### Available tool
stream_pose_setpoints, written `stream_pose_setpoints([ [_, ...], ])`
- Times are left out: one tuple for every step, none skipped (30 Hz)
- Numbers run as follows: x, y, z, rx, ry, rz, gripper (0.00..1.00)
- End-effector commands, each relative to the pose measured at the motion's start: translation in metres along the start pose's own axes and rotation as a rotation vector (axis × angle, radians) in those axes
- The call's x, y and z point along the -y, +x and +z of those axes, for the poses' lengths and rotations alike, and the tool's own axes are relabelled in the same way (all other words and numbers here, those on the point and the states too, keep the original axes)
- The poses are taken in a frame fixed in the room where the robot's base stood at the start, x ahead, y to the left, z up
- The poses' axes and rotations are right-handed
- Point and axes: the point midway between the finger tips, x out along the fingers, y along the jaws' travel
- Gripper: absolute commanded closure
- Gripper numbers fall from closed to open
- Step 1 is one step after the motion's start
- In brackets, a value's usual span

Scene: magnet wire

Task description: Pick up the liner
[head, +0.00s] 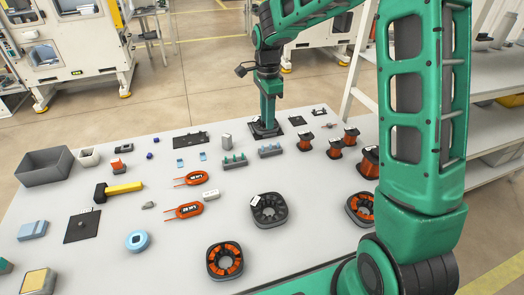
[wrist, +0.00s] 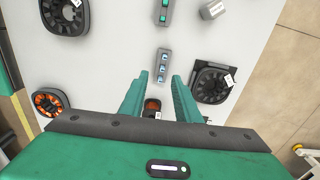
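No piece is clearly recognisable as the liner. Small pale blue pieces sit in a grey rack (head: 270,150), which also shows in the wrist view (wrist: 163,66). Two small flat blue pieces (head: 180,163) lie left of a green-topped rack (head: 235,161). My gripper (head: 267,118) points down near the far edge of the table, in front of a dark tagged part (head: 257,133). In the wrist view my gripper (wrist: 163,82) is open, its two green fingers apart. An orange-and-dark spool (wrist: 152,104) shows between the fingers, apparently below them.
Several copper coils (head: 305,141) stand right of the rack. Dark ring-shaped stators (head: 268,210) lie nearer on the table. A grey bin (head: 45,168) and a yellow-handled hammer (head: 118,190) are at the left. The dark tagged part (wrist: 212,84) is beside the right finger.

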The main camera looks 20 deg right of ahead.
Motion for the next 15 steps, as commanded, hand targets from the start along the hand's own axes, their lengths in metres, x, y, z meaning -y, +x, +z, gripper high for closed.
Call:
stream_pose_setpoints([
  [0.004, 0.004, 0.005, 0.006, 0.013, 0.001, 0.70],
  [0.006, 0.006, 0.007, 0.008, 0.021, 0.001, 0.70],
  [0.007, 0.009, 0.009, 0.010, 0.028, 0.001, 0.70],
  [0.008, 0.011, 0.010, 0.011, 0.030, 0.001, 0.70],
  [0.009, 0.015, 0.010, 0.011, 0.032, 0.001, 0.70],
  [0.008, 0.021, 0.010, 0.011, 0.033, 0.003, 0.70],
  [0.008, 0.026, 0.010, 0.011, 0.033, 0.003, 0.70],
  [0.008, 0.030, 0.011, 0.011, 0.033, 0.003, 0.70],
  [0.008, 0.036, 0.011, 0.011, 0.033, 0.002, 0.70],
  [0.008, 0.040, 0.011, 0.011, 0.032, 0.002, 0.70],
  [0.008, 0.045, 0.011, 0.011, 0.032, 0.002, 0.70],
  [0.008, 0.050, 0.011, 0.011, 0.032, 0.002, 0.70],
  [0.008, 0.053, 0.011, 0.011, 0.032, 0.002, 0.70],
  [0.008, 0.055, 0.011, 0.011, 0.032, 0.001, 0.70],
  [0.008, 0.058, 0.011, 0.011, 0.032, 0.000, 0.70],
])
